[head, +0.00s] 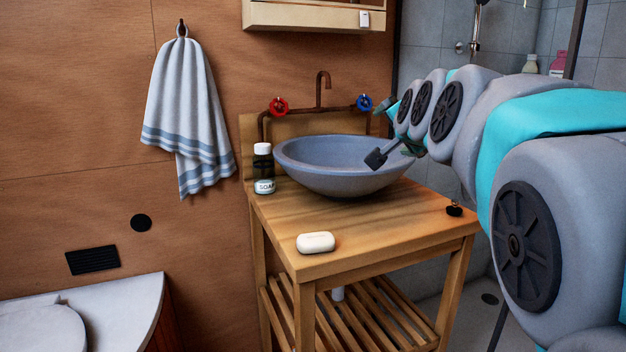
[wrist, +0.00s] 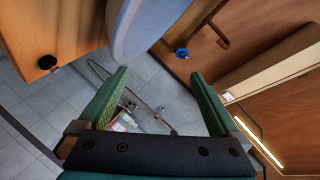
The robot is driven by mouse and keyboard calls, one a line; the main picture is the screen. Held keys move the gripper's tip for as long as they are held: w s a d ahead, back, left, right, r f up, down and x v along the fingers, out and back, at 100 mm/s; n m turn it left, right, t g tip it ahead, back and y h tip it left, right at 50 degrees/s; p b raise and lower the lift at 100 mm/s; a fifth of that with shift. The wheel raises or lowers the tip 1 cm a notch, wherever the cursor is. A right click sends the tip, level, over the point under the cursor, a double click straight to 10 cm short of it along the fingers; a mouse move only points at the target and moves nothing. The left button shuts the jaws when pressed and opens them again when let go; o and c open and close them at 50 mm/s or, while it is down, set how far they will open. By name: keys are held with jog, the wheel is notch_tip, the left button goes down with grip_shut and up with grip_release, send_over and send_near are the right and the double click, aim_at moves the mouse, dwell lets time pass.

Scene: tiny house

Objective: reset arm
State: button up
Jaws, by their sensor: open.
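My arm reaches in from the right in the head view, and my gripper (head: 380,130) is over the right part of the grey basin (head: 330,180). One finger pad shows at the basin's near right side and another near the blue tap handle (head: 364,102). In the wrist view my gripper (wrist: 165,85) is open, its two green fingers wide apart with nothing between them. The basin also shows in the wrist view (wrist: 140,25), just beyond the fingers. Whether a finger touches the basin I cannot tell.
The wooden washstand (head: 380,230) holds a soap bottle (head: 264,170), a white soap bar (head: 316,242) and a small black knob-like thing (head: 454,209). A towel (head: 187,110) hangs on the wall. A cabinet (head: 305,15) hangs above the copper faucet (head: 321,88). A tiled shower area lies behind my arm.

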jog(key=s+a+f+n+g, duration=0.1)
jog(key=s+f+n+g, duration=0.4)
jog(key=s+f, duration=0.95)
jog(key=s+a+f+n+g, duration=0.1)
jog(key=s+f+n+g, duration=0.2)
jog(key=s+f+g, duration=0.75)
jog(key=s+d+f+n+g, duration=0.1)
jog(key=s+f+n, duration=0.2)
jog(key=s+f, duration=1)
jog(key=s, duration=0.4)
jog(key=shift+d, duration=0.35)
